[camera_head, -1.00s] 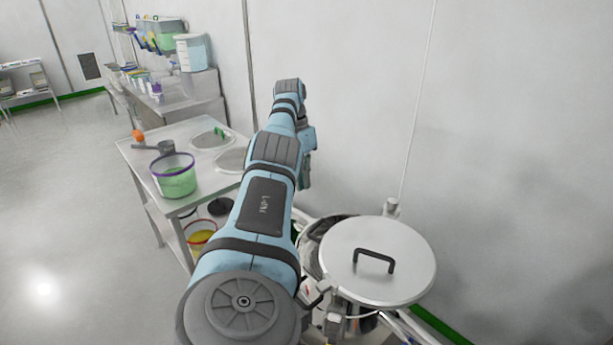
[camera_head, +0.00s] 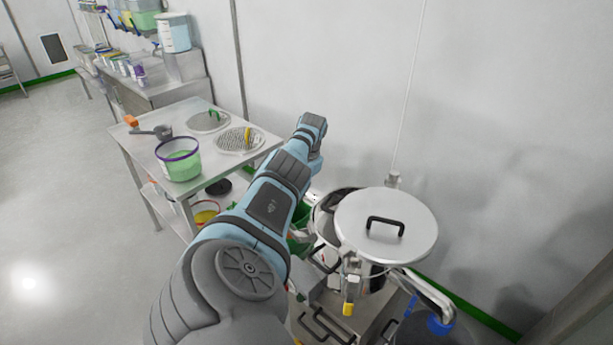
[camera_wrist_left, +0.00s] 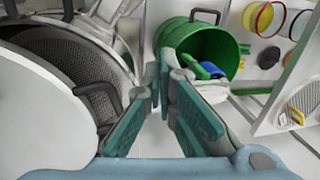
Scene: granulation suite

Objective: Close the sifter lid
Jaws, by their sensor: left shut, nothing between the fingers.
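The sifter lid (camera_head: 412,215) is a round pale metal disc with a black handle (camera_head: 386,222). In the head view it sits off to the right of the sifter drum (camera_head: 328,232), leaving part of the dark opening uncovered. My left gripper (camera_wrist_left: 163,68) is shut and empty, right of the drum and apart from the lid. My own arm hides it in the head view. My right gripper is not in view.
A green bucket (camera_wrist_left: 190,38) with a blue item lies beside the drum. A steel table (camera_head: 140,148) at left bears a green-filled tub (camera_head: 180,165), a scoop and sieve discs. The wall is close behind the sifter.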

